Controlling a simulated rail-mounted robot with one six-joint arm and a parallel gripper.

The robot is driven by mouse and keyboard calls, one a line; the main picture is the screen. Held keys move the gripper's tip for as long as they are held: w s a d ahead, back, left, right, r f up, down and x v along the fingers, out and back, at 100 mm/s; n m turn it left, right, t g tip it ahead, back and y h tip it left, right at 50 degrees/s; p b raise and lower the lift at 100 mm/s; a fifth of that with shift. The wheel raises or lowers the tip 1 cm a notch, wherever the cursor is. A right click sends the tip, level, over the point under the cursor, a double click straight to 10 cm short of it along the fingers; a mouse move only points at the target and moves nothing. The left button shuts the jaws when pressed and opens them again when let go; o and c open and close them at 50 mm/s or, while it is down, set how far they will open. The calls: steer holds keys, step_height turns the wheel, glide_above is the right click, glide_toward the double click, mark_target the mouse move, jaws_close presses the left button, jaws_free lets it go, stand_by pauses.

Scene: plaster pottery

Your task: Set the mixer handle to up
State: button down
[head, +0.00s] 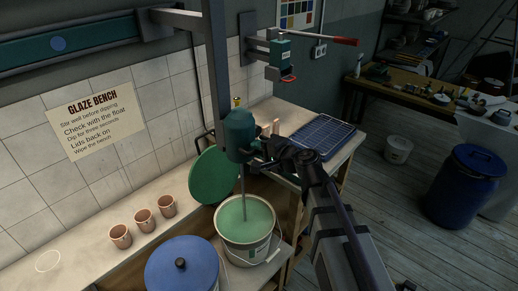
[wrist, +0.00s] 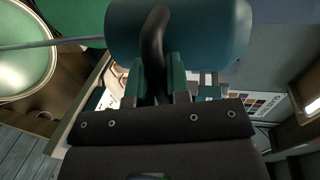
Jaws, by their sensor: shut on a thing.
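The mixer (head: 238,130) is a teal motor body on a grey upright post, its thin shaft (head: 243,185) reaching down into a bucket of green glaze (head: 244,217). In the wrist view the mixer body (wrist: 205,30) fills the top, and its curved black handle (wrist: 155,35) comes down between my fingers. My gripper (wrist: 158,88) is shut on this handle, a green-faced finger on each side. In the head view my gripper (head: 262,153) is at the mixer's right side, where the dark handle is mostly hidden by my wrist.
A green lid (head: 212,176) leans behind the bucket. A blue lid (head: 182,266) is in front. Several terracotta cups (head: 145,220) stand on the left bench. A dark gridded panel (head: 324,136) lies behind my arm. A red-handled wall device (head: 283,60) is above.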

step_height(320, 180, up, 19)
steer(key=p, duration=1.9)
steer(key=shift+w+r, duration=0.15)
steer(key=c, duration=1.1)
jaws_free()
steer(key=p+v, duration=0.2)
steer(key=v, duration=0.9)
steer(key=shift+p, duration=0.3)
